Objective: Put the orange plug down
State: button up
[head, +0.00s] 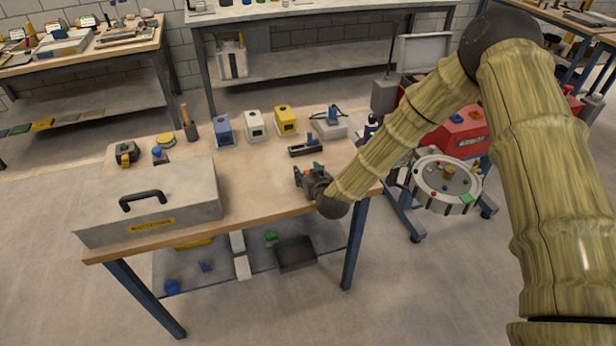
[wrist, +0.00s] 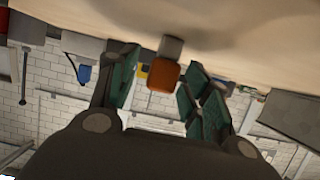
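The orange plug (wrist: 163,76) shows between my fingers in the wrist view, its grey end (wrist: 171,47) against the tan tabletop, which fills the top of that view. My gripper (wrist: 160,88) has its green-padded fingers spread on either side of it. A gap shows on the left of the plug; on the right the finger lies close to its edge, and I cannot tell whether they touch. In the head view my gripper (head: 311,180) is low over the front right of the workbench (head: 255,190), and only a small orange patch of the plug (head: 321,169) shows.
A grey toolbox (head: 175,205) with a black handle stands at the bench's front left. Blue (head: 223,131), white (head: 255,127) and yellow (head: 286,121) boxes stand at the back. A dark block (head: 306,147) lies behind my gripper. Bare bench lies left of the gripper.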

grip_shut()
jog(key=shift+r, duration=0.15)
